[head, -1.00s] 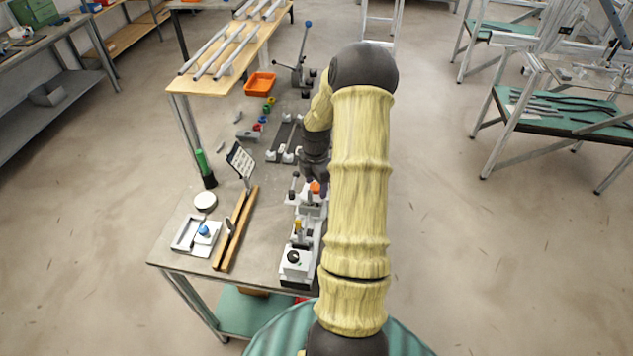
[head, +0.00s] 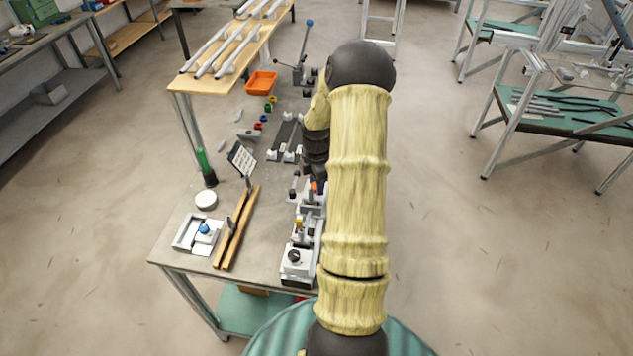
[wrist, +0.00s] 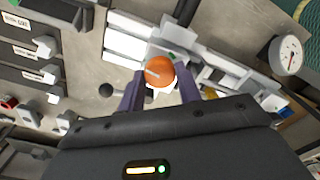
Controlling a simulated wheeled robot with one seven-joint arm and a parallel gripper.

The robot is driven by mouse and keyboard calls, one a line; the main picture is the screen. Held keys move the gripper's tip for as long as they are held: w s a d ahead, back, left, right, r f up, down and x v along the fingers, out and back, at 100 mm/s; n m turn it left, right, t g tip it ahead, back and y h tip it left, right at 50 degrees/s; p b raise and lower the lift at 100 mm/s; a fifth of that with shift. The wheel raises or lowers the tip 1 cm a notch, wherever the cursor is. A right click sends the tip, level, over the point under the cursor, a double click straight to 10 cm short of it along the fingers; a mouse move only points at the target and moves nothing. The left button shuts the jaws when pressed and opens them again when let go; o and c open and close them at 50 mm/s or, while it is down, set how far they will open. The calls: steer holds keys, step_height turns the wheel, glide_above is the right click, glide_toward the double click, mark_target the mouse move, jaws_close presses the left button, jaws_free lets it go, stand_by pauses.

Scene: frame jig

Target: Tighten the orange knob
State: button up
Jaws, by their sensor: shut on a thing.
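The orange knob (wrist: 160,71) is round with a pale mark on its face, and it sits on a light grey fixture. In the wrist view it lies between the two dark purple fingers of my gripper (wrist: 163,90), which are shut on it. In the head view only a small part of the orange knob (head: 314,187) shows beside my arm. My gripper is mostly hidden there behind my arm.
The jig with a black knob (head: 294,257) stands at the bench's front. Wooden rails (head: 237,228), a white block with a blue knob (head: 204,229) and a green bottle (head: 205,165) are to the left. A dial gauge (wrist: 286,55) is at the right in the wrist view.

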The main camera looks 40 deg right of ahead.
steer(key=m, duration=0.5)
steer(key=shift+w+d, duration=0.1)
steer(key=m+b, duration=0.1)
steer(key=m, duration=0.3)
steer(key=shift+r+m, duration=0.1)
steer(key=shift+m, duration=0.3)
steer(key=m+b, duration=0.1)
steer(key=m, duration=0.9)
steer(key=shift+m, duration=0.3)
steer(key=o, duration=1)
steer(key=shift+b, duration=0.3)
